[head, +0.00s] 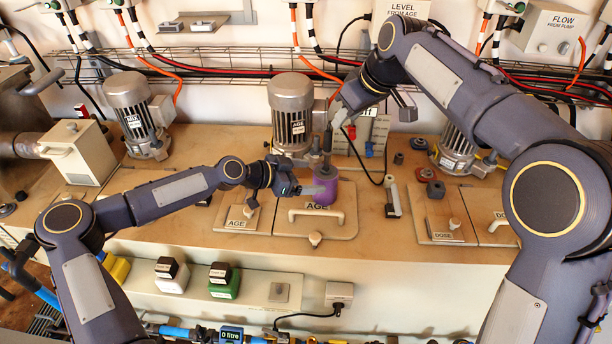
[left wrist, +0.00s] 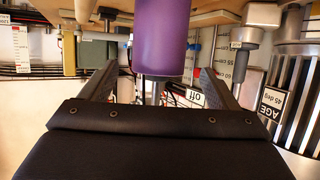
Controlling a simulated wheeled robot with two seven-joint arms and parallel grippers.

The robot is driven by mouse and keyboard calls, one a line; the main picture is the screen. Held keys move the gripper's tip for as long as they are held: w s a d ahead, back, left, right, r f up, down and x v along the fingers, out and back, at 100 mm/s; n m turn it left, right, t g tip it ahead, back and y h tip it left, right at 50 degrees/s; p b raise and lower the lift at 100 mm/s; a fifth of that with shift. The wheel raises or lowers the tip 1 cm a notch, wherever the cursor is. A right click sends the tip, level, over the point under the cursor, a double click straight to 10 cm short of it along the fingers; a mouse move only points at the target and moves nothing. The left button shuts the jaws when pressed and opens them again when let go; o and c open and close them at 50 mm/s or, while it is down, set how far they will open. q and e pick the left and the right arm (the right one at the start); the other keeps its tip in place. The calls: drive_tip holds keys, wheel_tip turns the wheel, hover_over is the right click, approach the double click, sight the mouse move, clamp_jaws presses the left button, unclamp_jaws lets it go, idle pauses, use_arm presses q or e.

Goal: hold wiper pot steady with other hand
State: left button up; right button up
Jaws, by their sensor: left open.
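The wiper pot is a purple cylinder (head: 325,190) standing upright on the bench by the AGE hatch. A dark grey rod (head: 327,142) rises from its top. My left gripper (head: 308,189) is at the pot's left side, low down. In the left wrist view, the purple pot (left wrist: 162,38) appears upside down, between the two spread fingers of my left gripper (left wrist: 158,84), with gaps on both sides. My right gripper (head: 335,116) is above the pot, beside the upper end of the rod. Whether its fingers close on the rod is too small to tell.
The AGE motor (head: 291,105) stands just behind the pot. A hatch with a pale handle (head: 318,215) lies in front. A pale upright handle (head: 393,197) stands to the right. Small dark blocks (head: 436,189) sit further right. Hoses and a wire rack run along the back wall.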

sight(323, 177)
use_arm(q)
drive_tip(key=x, duration=0.7)
drive_tip(key=shift+w+d, duration=0.1)
drive_tip(key=shift+d, duration=0.2)
